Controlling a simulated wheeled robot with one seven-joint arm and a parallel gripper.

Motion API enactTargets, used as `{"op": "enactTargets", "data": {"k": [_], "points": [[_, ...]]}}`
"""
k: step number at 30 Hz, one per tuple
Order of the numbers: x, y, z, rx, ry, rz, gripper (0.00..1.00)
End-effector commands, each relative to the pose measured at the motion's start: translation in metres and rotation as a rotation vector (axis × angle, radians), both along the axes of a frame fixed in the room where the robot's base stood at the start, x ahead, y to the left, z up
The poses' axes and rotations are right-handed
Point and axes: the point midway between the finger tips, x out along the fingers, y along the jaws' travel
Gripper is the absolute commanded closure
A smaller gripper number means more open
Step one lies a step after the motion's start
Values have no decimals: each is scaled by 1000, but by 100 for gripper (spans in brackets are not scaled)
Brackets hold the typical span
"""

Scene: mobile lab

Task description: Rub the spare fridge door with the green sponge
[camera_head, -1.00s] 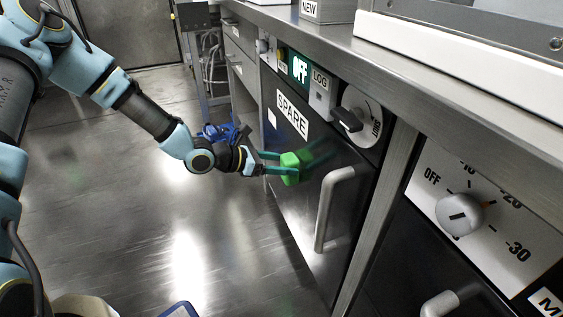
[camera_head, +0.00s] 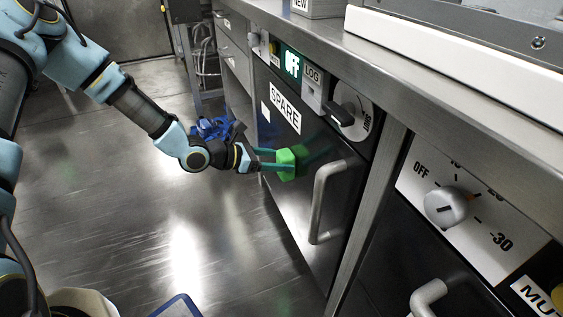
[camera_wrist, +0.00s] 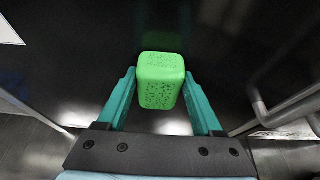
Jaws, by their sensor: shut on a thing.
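The spare fridge door (camera_head: 306,187) is a dark glossy panel with a "SPARE" label and a vertical grey handle (camera_head: 322,205). My gripper (camera_head: 279,165) is in front of the door, left of the handle and below the label. It is shut on the green sponge (camera_head: 286,158), a small bright block. In the wrist view the sponge (camera_wrist: 161,80) sits between the two teal fingers, with the dark door (camera_wrist: 100,55) behind it. The sponge is at or very close to the door; I cannot tell whether it touches.
A second fridge with a temperature knob (camera_head: 446,205) is at the right. A steel counter (camera_head: 335,50) overhangs. Blue material (camera_head: 213,130) lies behind my wrist. The floor at left is clear.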

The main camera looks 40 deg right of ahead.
Motion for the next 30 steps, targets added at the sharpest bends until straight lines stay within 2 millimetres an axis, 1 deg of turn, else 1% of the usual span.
{"op": "enactTargets", "data": {"k": [3,11,22,26,30], "points": [[9,-4,1,-1,0,2,77],[17,-8,1,-1,0,2,77],[46,-17,1,-1,-1,3,77],[51,-19,0,0,0,2,77],[51,-19,0,0,0,1,77]]}}
